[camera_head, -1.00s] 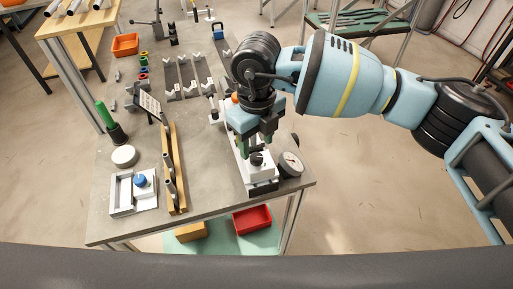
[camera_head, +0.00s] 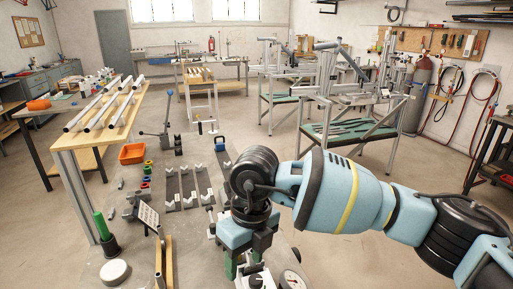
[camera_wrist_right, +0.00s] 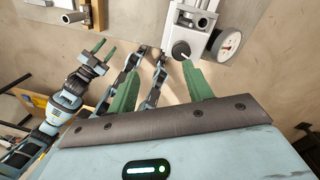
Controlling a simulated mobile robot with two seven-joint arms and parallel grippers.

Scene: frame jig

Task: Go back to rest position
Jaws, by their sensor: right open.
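My right gripper (camera_head: 246,266) hangs fingers down over the near part of the grey worktable (camera_head: 195,235), cut by the lower picture edge. In the right wrist view its green fingers (camera_wrist_right: 160,82) stand apart with nothing between them. A white fixture with a black knob (camera_wrist_right: 181,48) lies beyond the fingertips there; touching or apart is unclear. A round dial gauge (camera_wrist_right: 228,41) sits beside the fixture, and also shows in the head view (camera_head: 292,281). My left gripper (camera_wrist_right: 92,50) appears only in the right wrist view, its green fingers apart and empty.
The worktable carries a green-handled tool (camera_head: 103,229), a white disc (camera_head: 115,271), an orange bin (camera_head: 132,153), grey jig rails (camera_head: 187,188) and a lever clamp (camera_head: 165,125). A pipe rack (camera_head: 105,108) stands left. Steel frames (camera_head: 350,110) stand behind; open floor lies between.

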